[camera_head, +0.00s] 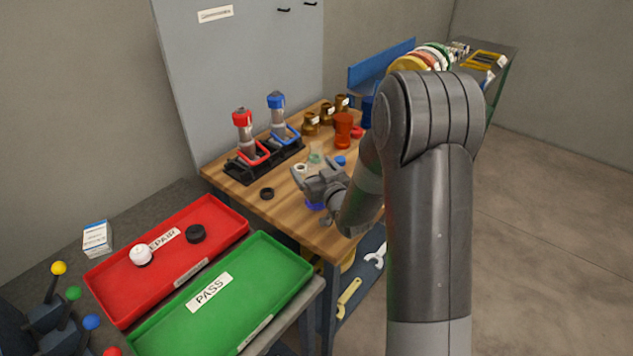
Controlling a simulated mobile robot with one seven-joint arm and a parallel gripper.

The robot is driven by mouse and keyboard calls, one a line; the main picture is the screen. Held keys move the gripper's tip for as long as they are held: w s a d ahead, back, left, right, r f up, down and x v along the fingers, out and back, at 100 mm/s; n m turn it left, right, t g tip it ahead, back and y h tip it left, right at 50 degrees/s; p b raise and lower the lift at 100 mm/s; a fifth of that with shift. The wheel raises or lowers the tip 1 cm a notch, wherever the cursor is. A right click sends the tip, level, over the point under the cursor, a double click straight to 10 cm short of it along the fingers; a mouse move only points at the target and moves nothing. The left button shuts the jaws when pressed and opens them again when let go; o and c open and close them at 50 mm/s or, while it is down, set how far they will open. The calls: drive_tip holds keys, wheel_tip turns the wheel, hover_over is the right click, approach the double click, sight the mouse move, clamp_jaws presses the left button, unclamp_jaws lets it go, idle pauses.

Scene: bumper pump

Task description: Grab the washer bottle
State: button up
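My gripper (306,176) is over the wooden workbench (240,192), its hand pointing left and away from my arm. Its fingertips are small here, and I cannot tell whether they are open or shut. A small pale greenish, see-through vessel (315,155) stands just behind the gripper. A blue-purple thing (315,205) shows partly below the hand. Neither can be made out clearly as the washer bottle. An orange-red container (343,129) stands further back, and a small blue cap-like thing (340,160) lies in front of it.
A black rack (243,174) holds a red-topped (242,118) and a blue-topped (276,102) pump. Brown bottles (311,123) stand at the back. A black ring (267,193) lies on the bench. Red (118,299) and green (265,268) trays are in front. My arm hides the bench's right side.

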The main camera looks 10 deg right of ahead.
sight(314, 155)
drive_tip(key=shift+c, duration=0.3)
drive_tip(key=c, duration=1.2)
drive_tip(key=shift+r, duration=0.15)
drive_tip(key=shift+r, duration=0.7)
wheel_tip(314, 155, up, 3)
drive_tip(key=shift+f, duration=0.1)
drive_tip(key=shift+s+d+r, duration=0.8)
drive_tip(key=shift+d+r, duration=0.3)
drive_tip(key=shift+d, duration=0.65)
drive_tip(key=shift+s+d+r, duration=0.85)
drive_tip(key=shift+d+r, duration=0.2)
drive_tip(key=shift+d, duration=0.75)
drive_tip(key=shift+s+d+r, duration=0.8)
drive_tip(key=shift+d+r, duration=0.3)
drive_tip(key=shift+d, duration=0.65)
